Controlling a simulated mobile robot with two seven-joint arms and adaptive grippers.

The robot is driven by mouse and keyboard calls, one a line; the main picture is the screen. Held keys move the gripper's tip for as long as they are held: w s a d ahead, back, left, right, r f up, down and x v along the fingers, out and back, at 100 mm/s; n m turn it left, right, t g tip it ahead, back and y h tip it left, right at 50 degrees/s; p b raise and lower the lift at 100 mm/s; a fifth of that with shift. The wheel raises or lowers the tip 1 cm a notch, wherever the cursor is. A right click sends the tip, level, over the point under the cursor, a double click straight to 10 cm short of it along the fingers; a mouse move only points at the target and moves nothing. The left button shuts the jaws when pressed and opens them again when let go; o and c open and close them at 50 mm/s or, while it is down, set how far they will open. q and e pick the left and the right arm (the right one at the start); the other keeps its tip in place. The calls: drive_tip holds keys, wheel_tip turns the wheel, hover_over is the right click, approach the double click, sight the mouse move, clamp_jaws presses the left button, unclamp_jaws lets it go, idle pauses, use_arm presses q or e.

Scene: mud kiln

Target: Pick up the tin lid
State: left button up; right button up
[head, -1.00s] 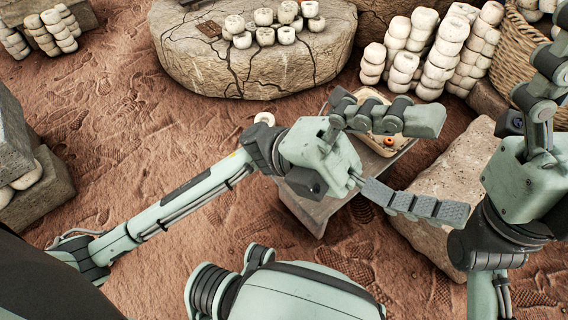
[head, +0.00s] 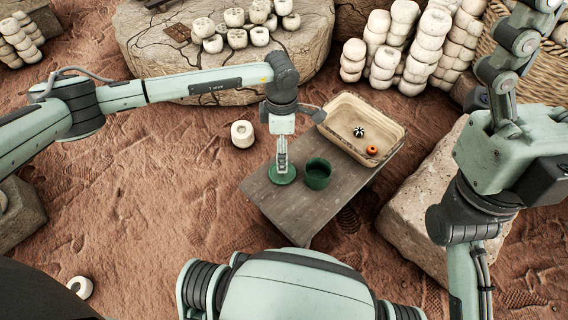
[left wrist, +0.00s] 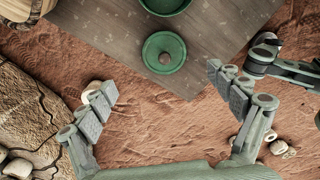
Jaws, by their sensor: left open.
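The tin lid (head: 283,175) is a green disc with a small knob, lying flat on the low wooden table's left side. In the left wrist view the lid (left wrist: 164,46) shows its brownish knob and lies ahead of my fingertips. The open green tin (head: 317,174) stands just right of the lid. My left gripper (head: 282,157) points down over the lid in the head view, partly covering it. In the left wrist view my left gripper (left wrist: 160,84) is open and empty, its fingers wide apart. My right gripper (head: 510,60) is raised at the right; its opening is unclear.
A tan tray (head: 393,122) with a striped ball (head: 359,131) and an orange item (head: 372,150) sits at the back of the wooden table (head: 325,212). A stone block (head: 420,205) stands to the right. A cracked round slab (head: 200,60) with pale pots is behind.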

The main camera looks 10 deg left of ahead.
sight(279, 179)
use_arm(q)
drive_tip(key=f, duration=0.2)
drive_tip(key=f+b, duration=0.1)
drive_tip(key=f, duration=0.2)
drive_tip(key=f+b, duration=0.1)
drive_tip(key=f, duration=0.1)
drive_tip(key=shift+s+f, duration=0.3)
drive_tip(key=shift+s, duration=0.1)
drive_tip(key=c, duration=1)
drive_tip(key=shift+c, duration=0.2)
